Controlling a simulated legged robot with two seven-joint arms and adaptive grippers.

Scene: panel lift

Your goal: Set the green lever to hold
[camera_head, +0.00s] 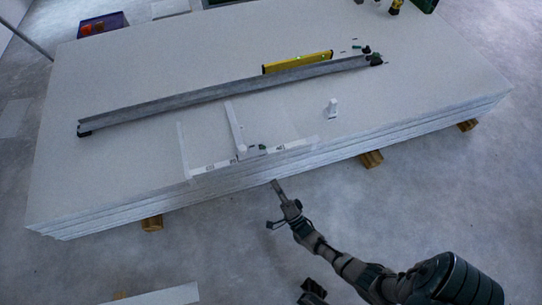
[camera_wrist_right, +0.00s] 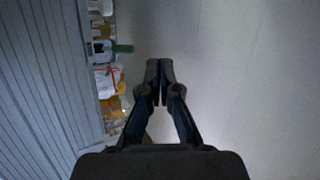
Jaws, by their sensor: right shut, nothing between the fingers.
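Small green parts show in the head view, one on the white fitting at the stack's front edge (camera_head: 263,147) and one by the far right end of the long grey bar (camera_head: 366,49). Both are too small for me to tell which is the green lever or how it is set. My right gripper (camera_head: 277,184) is just in front of the stack's front edge, apart from both green parts. In the right wrist view its fingers (camera_wrist_right: 160,80) are together and empty. My left gripper is not seen for certain.
A stack of pale panels (camera_head: 90,175) rests on wooden blocks (camera_head: 371,159). A long grey bar (camera_head: 220,92), a yellow level (camera_head: 297,62) and a small white object (camera_head: 332,108) lie or stand on top.

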